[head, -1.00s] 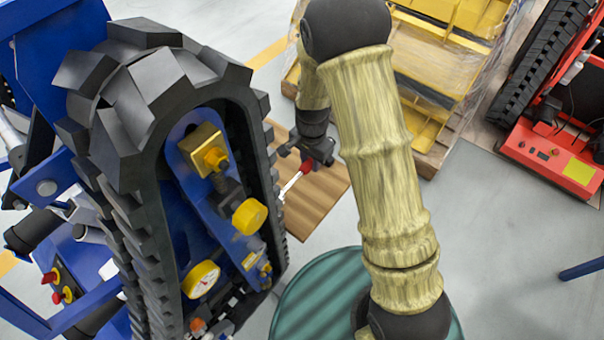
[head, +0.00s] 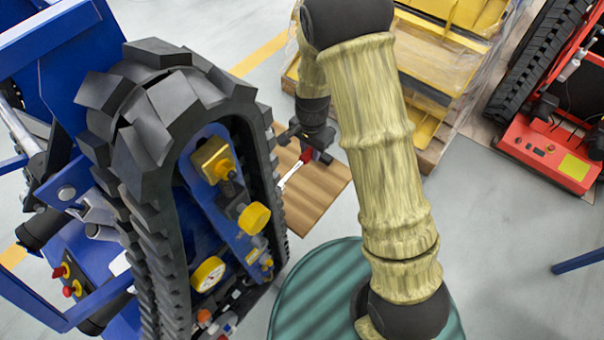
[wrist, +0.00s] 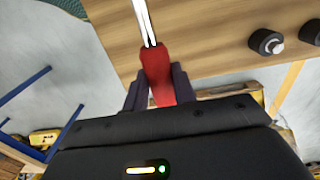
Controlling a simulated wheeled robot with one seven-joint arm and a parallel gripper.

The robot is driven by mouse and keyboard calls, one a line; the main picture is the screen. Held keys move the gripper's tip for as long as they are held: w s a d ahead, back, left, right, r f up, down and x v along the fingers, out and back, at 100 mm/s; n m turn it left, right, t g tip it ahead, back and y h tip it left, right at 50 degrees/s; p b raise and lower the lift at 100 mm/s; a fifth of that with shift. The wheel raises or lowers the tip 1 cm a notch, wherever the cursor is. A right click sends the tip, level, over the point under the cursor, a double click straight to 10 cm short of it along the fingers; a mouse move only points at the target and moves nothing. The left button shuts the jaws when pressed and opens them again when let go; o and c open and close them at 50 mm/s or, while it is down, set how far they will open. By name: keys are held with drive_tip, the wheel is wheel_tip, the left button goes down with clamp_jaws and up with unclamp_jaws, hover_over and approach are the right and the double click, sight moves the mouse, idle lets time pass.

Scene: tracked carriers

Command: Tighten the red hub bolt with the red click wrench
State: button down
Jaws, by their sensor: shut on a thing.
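My gripper (head: 306,145) is shut on the red handle of the click wrench (head: 292,170), over or beside a wooden surface. In the wrist view, my gripper (wrist: 156,88) has the red handle of the wrench (wrist: 150,30) between its dark fingers, and the bright metal shaft points away to the top edge, its far end out of view. The blue tracked carrier (head: 232,215) stands left of my arm, with its black track and yellow caps facing me. I cannot make out the red hub bolt for sure.
A wooden tabletop (head: 318,197) lies beside the track. In the wrist view, two black round pieces (wrist: 266,42) sit on it. A green drum (head: 310,290) stands at the front. A yellow machine on a pallet and a red carrier (head: 548,152) stand behind; grey floor between is clear.

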drive_tip(key=shift+d+r, duration=0.1)
drive_tip(key=shift+w+d+r+p, duration=0.1)
drive_tip(key=shift+d+r+p, duration=0.15)
drive_tip(key=shift+p, duration=0.3)
drive_tip(key=w+d+r+n+p, duration=0.1)
drive_tip(key=d+r+n+p, duration=0.1)
drive_tip(key=d+p, duration=0.4)
drive_tip(key=d+r+n+p, duration=0.1)
drive_tip(key=d+n+p, duration=0.4)
drive_tip(key=d+p, duration=0.2)
drive_tip(key=shift+w+r+n+p, duration=0.3)
drive_tip(key=shift+w+r+p, duration=0.05)
drive_tip(key=shift+w+p, duration=0.05)
drive_tip(key=shift+a, duration=0.1)
